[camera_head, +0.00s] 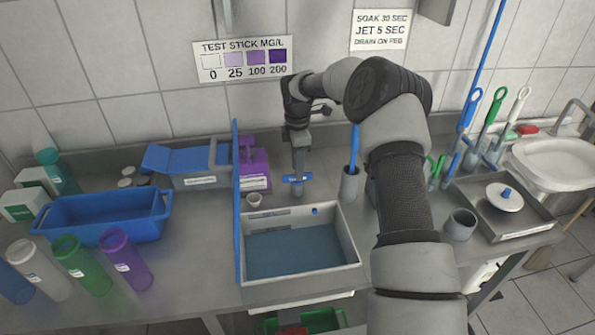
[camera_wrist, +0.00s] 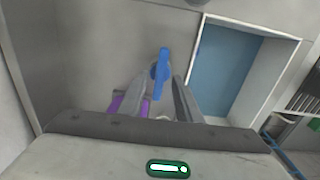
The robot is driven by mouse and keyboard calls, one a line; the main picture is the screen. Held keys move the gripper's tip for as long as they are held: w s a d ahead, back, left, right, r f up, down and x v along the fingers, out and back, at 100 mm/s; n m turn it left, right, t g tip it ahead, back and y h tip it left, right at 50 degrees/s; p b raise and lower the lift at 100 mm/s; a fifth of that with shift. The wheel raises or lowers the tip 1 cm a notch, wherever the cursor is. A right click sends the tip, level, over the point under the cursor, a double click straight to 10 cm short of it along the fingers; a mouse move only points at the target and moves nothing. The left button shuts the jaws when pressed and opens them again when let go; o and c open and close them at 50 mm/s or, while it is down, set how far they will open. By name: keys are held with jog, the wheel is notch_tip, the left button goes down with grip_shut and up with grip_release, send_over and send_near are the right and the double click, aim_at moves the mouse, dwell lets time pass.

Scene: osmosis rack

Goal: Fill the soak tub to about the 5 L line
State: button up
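A pale, open-topped basin (camera_head: 341,217), taken here as the soak tub, sits at the middle of the bench with blue water in it. Small marks show on its back wall, too small to read. A tap with a blue lever (camera_head: 297,179) stands behind the basin. My gripper (camera_head: 299,168) points down over the lever. In the wrist view, the blue lever (camera_wrist: 161,68) lies between and just beyond the fingertips (camera_wrist: 160,78). The fingers look apart, with gaps beside the lever. The basin also shows at the right of the wrist view (camera_wrist: 272,83).
A blue tub (camera_head: 100,218) and several coloured bottles stand at left. A purple container (camera_head: 254,165) is behind the basin. A blue upright panel (camera_head: 237,205) borders its left side. A grey cup (camera_head: 349,184) with a blue-handled tool stands right of the tap. A tray (camera_head: 490,222) lies right.

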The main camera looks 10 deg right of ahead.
notch_tip(320, 180, up, 15)
jog(key=shift+r, duration=0.2)
jog(key=shift+r, duration=0.1)
jog(key=s+a+r+m+t+h, duration=0.25)
jog(key=s+r+m, duration=0.55)
jog(key=s+r, duration=0.8)
jog(key=s+f+m+t, duration=0.1)
jog(key=s+f+m, duration=0.1)
jog(key=s, duration=0.5)
jog(key=s+d+f+m+t+y, duration=0.1)
jog(key=s+m, duration=0.3)
jog(key=s, duration=0.4)
jog(key=s+d+f+m+t+y, duration=0.1)
jog(key=s+f+m, duration=0.2)
jog(key=s, duration=0.4)
jog(key=shift+s+d+f+m, duration=0.15)
jog(key=shift+s+d+m, duration=0.1)
jog(key=shift+s+m, duration=0.25)
jog(key=shift+w+y, duration=0.1)
jog(key=shift+y, duration=0.15)
jog(key=shift+c, duration=0.2)
